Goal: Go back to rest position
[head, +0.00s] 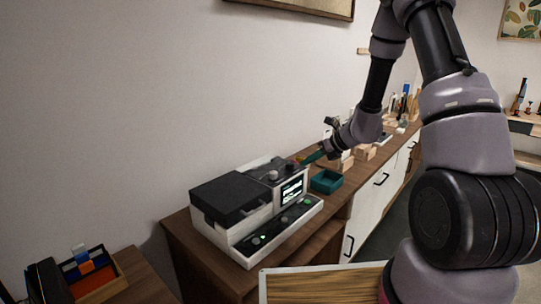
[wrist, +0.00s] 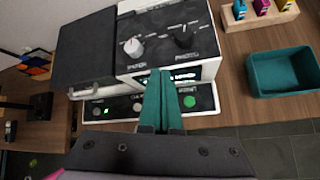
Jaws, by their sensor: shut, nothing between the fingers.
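My gripper (wrist: 160,72) shows in the wrist view with its two teal fingers pressed together and nothing between them. Its fingertips appear in front of the small screen of a white and black machine (wrist: 120,40), though I cannot tell whether they touch it. In the head view my gripper (head: 300,160) is at the end of my arm, over the right end of the same machine (head: 230,225). The machine has a black lid on the left, knobs on top, a lit screen and a front row of round buttons with green lights.
A teal open box (head: 326,181) stands right of the machine on the wooden counter (head: 175,225); it also shows in the wrist view (wrist: 285,92). A wooden block with small coloured bottles (wrist: 262,14) is behind it. Several items crowd the counter's far end. A tray (head: 100,290) is at lower left.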

